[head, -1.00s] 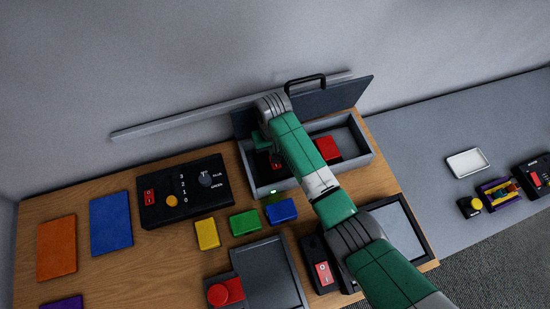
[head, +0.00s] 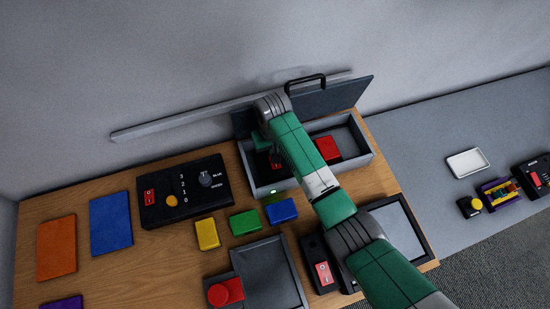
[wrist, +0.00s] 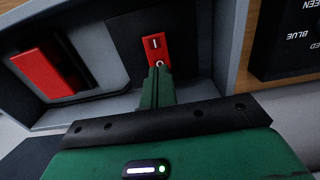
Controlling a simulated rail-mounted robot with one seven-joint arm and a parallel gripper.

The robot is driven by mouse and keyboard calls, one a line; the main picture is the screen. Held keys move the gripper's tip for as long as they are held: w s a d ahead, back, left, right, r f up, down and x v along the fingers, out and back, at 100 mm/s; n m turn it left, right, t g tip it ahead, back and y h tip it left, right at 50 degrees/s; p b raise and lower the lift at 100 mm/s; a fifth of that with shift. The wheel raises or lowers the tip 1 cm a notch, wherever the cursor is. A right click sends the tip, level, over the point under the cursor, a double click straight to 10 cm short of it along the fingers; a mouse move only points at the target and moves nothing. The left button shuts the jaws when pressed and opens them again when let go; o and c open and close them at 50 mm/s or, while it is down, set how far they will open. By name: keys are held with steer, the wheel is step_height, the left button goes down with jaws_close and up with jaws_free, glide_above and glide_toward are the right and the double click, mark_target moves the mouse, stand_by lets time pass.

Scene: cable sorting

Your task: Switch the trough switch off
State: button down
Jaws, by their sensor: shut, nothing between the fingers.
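The trough (head: 265,182) is a grey open box at the back of the wooden table, its dark lid (head: 340,95) raised. The trough switch (wrist: 153,45) is a small red rocker marked I and O on a dark plate inside the trough. A small green light (head: 273,192) glows on the trough's front edge.
A red block (head: 327,147) lies in the trough's right part. Yellow (head: 207,233), green (head: 244,222) and blue (head: 281,210) blocks stand in front of the trough. A black panel (head: 187,191) with a knob and another red switch is to the left.

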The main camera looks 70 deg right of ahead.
steer(key=shift+f+b, duration=0.55)
steer(key=shift+f, duration=0.4)
stand_by(0.4)
step_height(320, 180, up, 7)
steer(key=p, duration=0.7)
steer(key=shift+r+p, duration=0.1)
steer(key=shift+p, duration=0.25)
